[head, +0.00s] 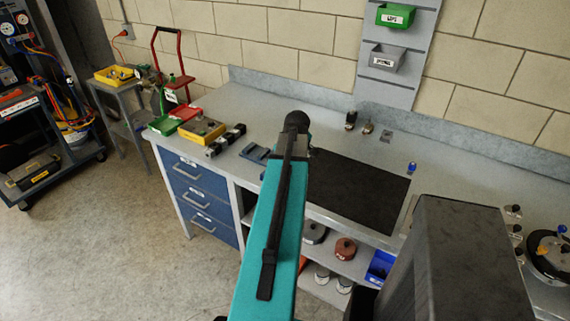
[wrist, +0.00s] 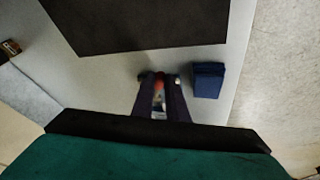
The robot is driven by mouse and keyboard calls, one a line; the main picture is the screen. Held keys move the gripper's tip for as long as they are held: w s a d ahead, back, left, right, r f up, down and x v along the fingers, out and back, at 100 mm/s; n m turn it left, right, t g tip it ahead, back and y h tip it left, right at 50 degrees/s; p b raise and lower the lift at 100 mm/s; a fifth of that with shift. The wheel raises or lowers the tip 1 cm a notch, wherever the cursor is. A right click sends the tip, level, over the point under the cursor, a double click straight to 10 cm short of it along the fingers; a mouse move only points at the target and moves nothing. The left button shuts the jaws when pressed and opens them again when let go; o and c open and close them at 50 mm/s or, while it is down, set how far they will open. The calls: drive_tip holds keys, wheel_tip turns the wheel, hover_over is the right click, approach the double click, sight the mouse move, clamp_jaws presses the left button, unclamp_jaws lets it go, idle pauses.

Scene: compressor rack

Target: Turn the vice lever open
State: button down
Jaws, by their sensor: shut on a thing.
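In the wrist view my gripper (wrist: 158,78) points down at the bench top, close to the dark mat's edge. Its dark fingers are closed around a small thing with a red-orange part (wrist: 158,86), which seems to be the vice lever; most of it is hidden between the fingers. A dark blue block (wrist: 208,80), which seems to be part of the vice, stands just right of the fingers, near the bench edge. In the head view my teal arm covers the gripper and the lever, so the lever's angle cannot be told.
The black mat (head: 355,188) lies right of my arm on the grey bench (head: 245,97). Yellow bin (head: 202,130), red and green trays and dark blocks stand on the left. Small jars (head: 350,121) stand near the wall. A blue-capped item (head: 411,168) stands beyond the mat.

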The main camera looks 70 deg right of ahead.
drive_tip(key=d+n, duration=0.1)
drive_tip(key=d+n+t+b, duration=0.1)
drive_tip(key=n, duration=0.1)
drive_tip(key=shift+s+d+n+y+b, duration=0.1)
drive_tip(key=shift+s+n+y+b, duration=0.2)
drive_tip(key=shift+s+y, duration=0.1)
drive_tip(key=shift+d+n+t, duration=0.1)
drive_tip(key=shift+n+t, duration=0.2)
drive_tip(key=c, duration=1.7)
unclamp_jaws()
drive_tip(key=shift+c, duration=0.2)
drive_tip(key=shift+s, duration=0.15)
drive_tip(key=shift+b+v, duration=0.5)
drive_tip(key=shift+v, duration=0.7)
drive_tip(key=b+v, duration=0.2)
drive_tip(key=v, duration=0.9)
drive_tip(key=shift+r, duration=0.3)
